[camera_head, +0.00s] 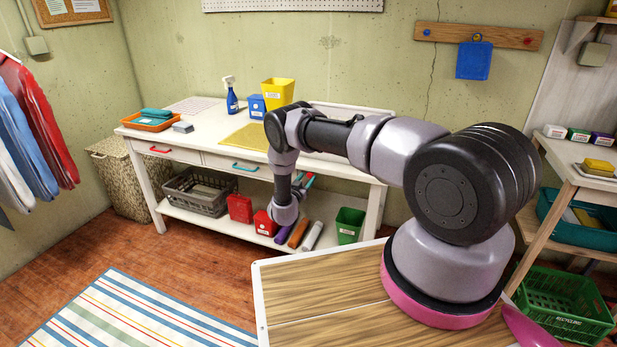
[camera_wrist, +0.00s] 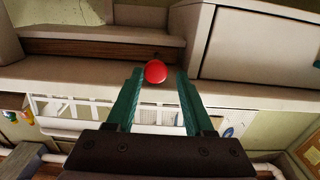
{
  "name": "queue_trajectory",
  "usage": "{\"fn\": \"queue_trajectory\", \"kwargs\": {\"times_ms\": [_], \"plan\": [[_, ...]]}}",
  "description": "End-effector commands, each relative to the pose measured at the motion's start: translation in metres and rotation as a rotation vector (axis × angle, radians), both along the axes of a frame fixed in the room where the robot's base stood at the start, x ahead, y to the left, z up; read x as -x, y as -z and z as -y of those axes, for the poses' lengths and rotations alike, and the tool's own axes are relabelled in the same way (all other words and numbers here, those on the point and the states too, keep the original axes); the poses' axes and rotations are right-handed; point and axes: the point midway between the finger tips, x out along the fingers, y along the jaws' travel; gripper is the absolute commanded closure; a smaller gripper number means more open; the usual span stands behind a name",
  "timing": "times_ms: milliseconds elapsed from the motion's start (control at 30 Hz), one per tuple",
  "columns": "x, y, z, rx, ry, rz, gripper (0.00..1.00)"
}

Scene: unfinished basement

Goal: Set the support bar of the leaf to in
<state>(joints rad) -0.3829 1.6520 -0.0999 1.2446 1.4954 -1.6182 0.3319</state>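My gripper (camera_wrist: 161,82) is open in the wrist view, with its two green fingers spread. A round red knob (camera_wrist: 155,72) shows between and just beyond the fingertips, with a gap on each side. It sits in front of a pale ledge, beside a white drawer-like front (camera_wrist: 262,48); I cannot tell for certain that it is the support bar's end. In the head view the white workbench (camera_head: 205,140) stands by the wall. My arm reaches to its front and hides part of it. I cannot make out the leaf or the bar there.
A yellow bin (camera_head: 277,92), a blue spray bottle (camera_head: 231,97) and an orange tray (camera_head: 148,122) stand on the workbench. The lower shelf holds a grey basket (camera_head: 190,192) and a green bin (camera_head: 349,225). A wooden-topped surface (camera_head: 320,290) is close in front.

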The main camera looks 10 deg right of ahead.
Motion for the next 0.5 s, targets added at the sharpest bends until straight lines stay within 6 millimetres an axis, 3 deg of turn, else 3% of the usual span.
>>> {"fn": "queue_trajectory", "kwargs": {"times_ms": [233,500], "plan": [[0.041,0.000,-0.030,0.002,-0.004,-0.002,0.49],[0.062,0.000,-0.043,0.000,-0.002,0.000,0.49]]}}
